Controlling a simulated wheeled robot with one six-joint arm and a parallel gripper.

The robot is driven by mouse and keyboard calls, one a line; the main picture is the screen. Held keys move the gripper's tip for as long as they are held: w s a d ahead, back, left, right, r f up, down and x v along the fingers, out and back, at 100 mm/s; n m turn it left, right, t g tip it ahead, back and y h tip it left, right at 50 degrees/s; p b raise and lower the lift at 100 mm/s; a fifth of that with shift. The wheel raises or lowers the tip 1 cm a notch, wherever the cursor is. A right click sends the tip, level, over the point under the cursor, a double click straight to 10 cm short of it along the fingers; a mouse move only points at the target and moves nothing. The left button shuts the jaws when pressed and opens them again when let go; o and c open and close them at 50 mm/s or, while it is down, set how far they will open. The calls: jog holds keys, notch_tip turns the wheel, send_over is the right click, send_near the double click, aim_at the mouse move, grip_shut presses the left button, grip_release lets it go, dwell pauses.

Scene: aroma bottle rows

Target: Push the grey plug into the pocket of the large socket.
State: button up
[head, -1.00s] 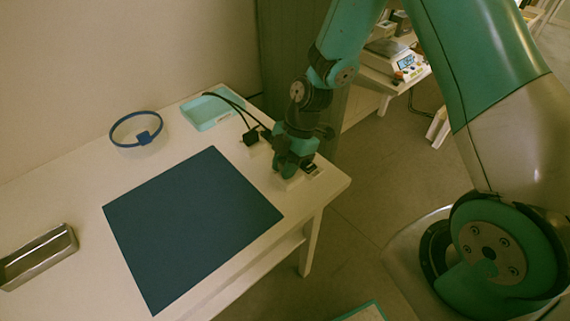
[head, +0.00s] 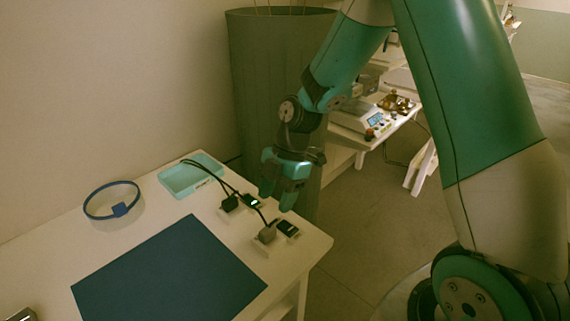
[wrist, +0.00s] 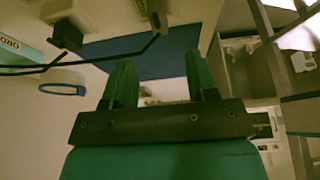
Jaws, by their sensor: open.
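The grey plug (head: 267,235) sits near the table's front right corner, with a black cable running into it. It is close against the left side of a pale socket block with a dark display (head: 288,228); I cannot tell whether it is fully seated. A black plug (head: 229,203) sits beside another block with a lit green display (head: 252,201). Which socket is the large one is unclear. My gripper (head: 277,196) is above and behind the grey plug, apart from it. In the wrist view its fingers (wrist: 160,62) are open with nothing between them.
A dark blue mat (head: 165,280) covers the table's front. A blue ring-shaped strap (head: 112,200) and a turquoise tray (head: 190,177) lie behind it. Cables arch from the tray towards the plugs. The table's right edge is close to the sockets.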

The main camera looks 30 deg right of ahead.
jog(key=v, duration=0.8)
jog(key=s+a+r+m+p, duration=0.1)
jog(key=s+a+r+m, duration=0.2)
jog(key=s+r+m, duration=0.1)
jog(key=s+a+r+m+t+p, duration=0.1)
jog(key=s+a+r+m, duration=0.3)
jog(key=s, duration=0.5)
jog(key=s+a+r+m+p, duration=0.2)
jog(key=s+a+r+m, duration=0.1)
jog(key=s+r+m, duration=0.2)
jog(key=shift+s+a+r+m+p, duration=0.2)
jog(key=shift+s+m+p, duration=0.15)
jog(key=shift+s+m, duration=0.7)
jog(key=shift+s+n, duration=0.15)
jog(key=shift+n, duration=0.1)
